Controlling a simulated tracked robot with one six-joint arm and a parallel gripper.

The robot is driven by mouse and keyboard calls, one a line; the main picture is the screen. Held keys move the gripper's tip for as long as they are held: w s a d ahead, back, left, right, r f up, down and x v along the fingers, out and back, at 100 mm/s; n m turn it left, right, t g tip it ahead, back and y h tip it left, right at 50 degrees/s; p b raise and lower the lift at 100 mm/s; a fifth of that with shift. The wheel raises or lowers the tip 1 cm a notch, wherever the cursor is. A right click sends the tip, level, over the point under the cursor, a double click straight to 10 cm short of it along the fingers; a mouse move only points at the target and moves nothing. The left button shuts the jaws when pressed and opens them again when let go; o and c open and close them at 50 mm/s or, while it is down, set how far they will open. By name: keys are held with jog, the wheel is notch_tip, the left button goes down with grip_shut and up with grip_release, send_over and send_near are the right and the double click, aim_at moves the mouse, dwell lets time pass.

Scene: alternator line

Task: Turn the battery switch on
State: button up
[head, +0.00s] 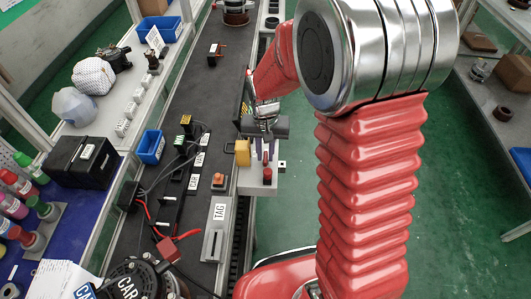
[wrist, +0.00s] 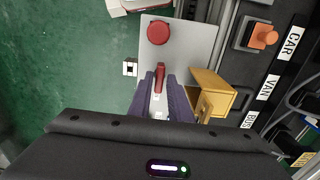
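A light grey panel (wrist: 190,42) carries a red lever (wrist: 160,76), which looks like the battery switch handle, and a round red knob (wrist: 158,32). My gripper (wrist: 161,80) has its two purple fingers on either side of the red lever, close to it. I cannot tell whether they press on it. The lever's lower part and mount are partly hidden between the fingers. In the head view the panel (head: 256,189) stands at the right edge of the dark bench, with the red knob (head: 267,174) at its near side and my gripper (head: 265,152) over it.
A yellow open box-like part (wrist: 212,92) sits close to the right finger. An orange button (wrist: 263,36) and labels CAR, VAN and BUS lie further right. Cables and a TAG plate (head: 217,225) are on the bench.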

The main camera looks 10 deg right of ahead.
aim_at(267, 160)
jog(key=shift+o, duration=1.3)
notch_tip(267, 160, up, 14)
jog(key=shift+f, duration=0.15)
jog(key=s+d+r+n+t, duration=0.1)
jog(key=s+r, duration=0.3)
jog(key=s, duration=0.5)
jog(key=s+d+r+n+t, duration=0.2)
jog(key=s+r+t, duration=0.2)
jog(key=s, duration=0.5)
jog(key=shift+s+d+r+t, duration=0.3)
jog(key=shift+s+r, duration=0.05)
jog(key=shift+r, duration=0.35)
